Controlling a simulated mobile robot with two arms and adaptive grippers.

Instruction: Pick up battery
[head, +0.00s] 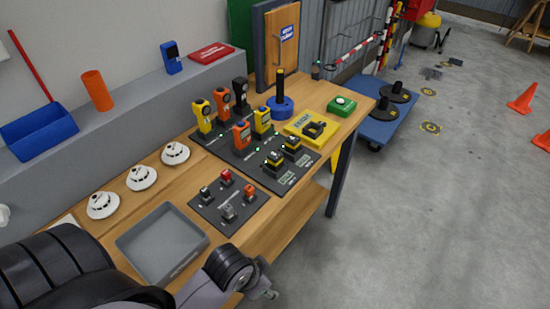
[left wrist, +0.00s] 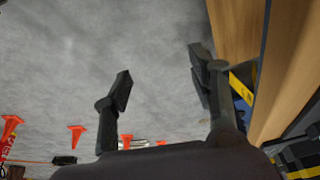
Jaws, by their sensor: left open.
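Two black-and-yellow blocks, which look like batteries, sit on a dark charging board (head: 255,166) with small displays in the head view. One battery (head: 274,161) is nearer and the other battery (head: 292,146) is just behind it. My left gripper (head: 268,292) is low at the near edge of the workbench (head: 160,198), well short of the batteries and partly hidden by its wrist. In the left wrist view my left gripper (left wrist: 160,72) has its fingers wide apart, with nothing between them but the floor behind. My right gripper is not in view.
A grey tray (head: 190,212) lies on the bench nearest my left arm. A dark board (head: 208,203) with small red and grey blocks, several handheld meters, smoke detectors (head: 142,177) and a yellow case (head: 312,128) crowd the bench. The floor to the right is open, with orange cones (head: 522,99).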

